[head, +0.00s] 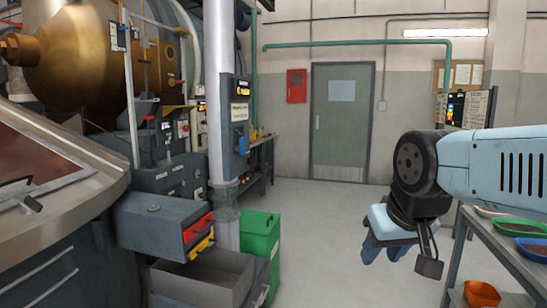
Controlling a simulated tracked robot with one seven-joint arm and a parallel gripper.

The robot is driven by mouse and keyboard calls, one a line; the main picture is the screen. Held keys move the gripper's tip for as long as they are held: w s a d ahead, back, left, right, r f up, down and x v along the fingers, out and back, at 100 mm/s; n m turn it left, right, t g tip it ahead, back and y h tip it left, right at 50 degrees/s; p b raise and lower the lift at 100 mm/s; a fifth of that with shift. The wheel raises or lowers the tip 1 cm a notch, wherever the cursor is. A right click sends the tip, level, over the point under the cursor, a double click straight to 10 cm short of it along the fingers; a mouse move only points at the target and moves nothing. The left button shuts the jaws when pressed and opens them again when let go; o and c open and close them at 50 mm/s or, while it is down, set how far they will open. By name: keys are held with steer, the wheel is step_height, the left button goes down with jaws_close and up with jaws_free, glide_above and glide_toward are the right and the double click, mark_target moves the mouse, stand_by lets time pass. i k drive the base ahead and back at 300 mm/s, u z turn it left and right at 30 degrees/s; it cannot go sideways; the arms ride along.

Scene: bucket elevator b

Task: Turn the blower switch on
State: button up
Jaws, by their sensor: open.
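No switch can be surely read as the blower switch at this size. A grey control box (236,110) with lit display and white labels is mounted by the pale vertical pipe at left centre. Other dark control panels (165,150) with small knobs and lights sit on the machine to its left. My gripper (384,253) hangs at right centre, pointing down, with its light blue fingers apart and nothing seen between them. It is well to the right of the control boxes and touches none of them.
A large brass drum (75,45) and a round metal hopper (95,190) fill the left. A grey drawer unit (165,222) and a green bin (261,240) stand low at left centre. A table with trays (515,227) is at right. The floor (320,225) between is clear.

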mark_target(251, 160)
steer(key=z, duration=0.3)
steer(key=i, duration=1.3)
steer(key=u, duration=0.2)
